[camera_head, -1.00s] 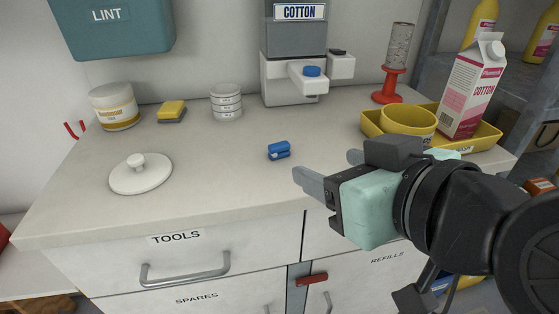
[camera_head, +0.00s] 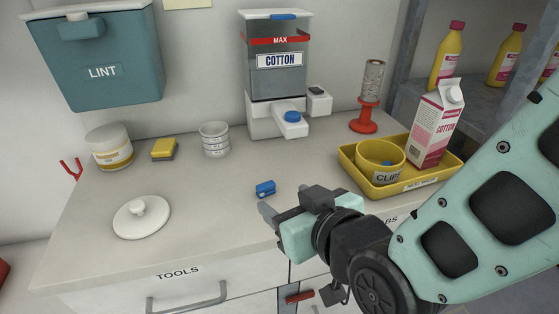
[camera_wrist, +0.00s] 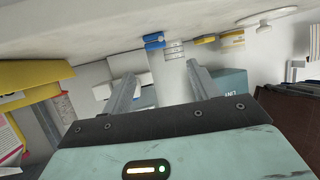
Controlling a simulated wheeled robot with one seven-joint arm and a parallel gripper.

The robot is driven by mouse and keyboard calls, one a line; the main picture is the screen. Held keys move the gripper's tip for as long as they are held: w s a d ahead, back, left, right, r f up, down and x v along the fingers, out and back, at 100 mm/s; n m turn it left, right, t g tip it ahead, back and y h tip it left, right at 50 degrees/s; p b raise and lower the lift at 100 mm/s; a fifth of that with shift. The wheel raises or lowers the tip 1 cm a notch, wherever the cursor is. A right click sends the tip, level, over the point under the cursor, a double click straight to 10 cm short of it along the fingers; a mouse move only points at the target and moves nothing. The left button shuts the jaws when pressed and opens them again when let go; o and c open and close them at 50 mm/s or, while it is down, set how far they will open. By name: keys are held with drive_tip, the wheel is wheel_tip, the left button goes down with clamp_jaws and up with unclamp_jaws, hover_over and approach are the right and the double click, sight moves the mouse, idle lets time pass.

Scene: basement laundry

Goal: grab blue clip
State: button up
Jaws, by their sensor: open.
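The blue clip (camera_head: 265,188) lies on the light countertop (camera_head: 225,225), in front of the cotton dispenser. It also shows in the wrist view (camera_wrist: 153,41), upside down, near the top and beyond the fingertips. My gripper (camera_head: 283,201) is just to the right and front of the clip in the head view. Its two fingers are spread apart with nothing between them. The wrist view shows both fingers (camera_wrist: 160,71) pointing toward the clip, apart from it. The far finger is partly hidden in the head view.
The cotton dispenser (camera_head: 276,75) stands behind. Counter around the clip is clear.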

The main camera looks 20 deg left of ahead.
sight(267, 187)
drive_tip(key=x, duration=0.5)
drive_tip(key=shift+w+a+f, duration=0.1)
drive_tip(key=shift+w+f, duration=0.15)
drive_tip(key=shift+f, duration=0.05)
drive_tip(key=p+x, duration=0.1)
drive_tip(key=x, duration=0.4)
drive_tip(key=shift+w+f, duration=0.1)
drive_tip(key=shift+w, duration=0.05)
drive_tip(key=c, duration=1)
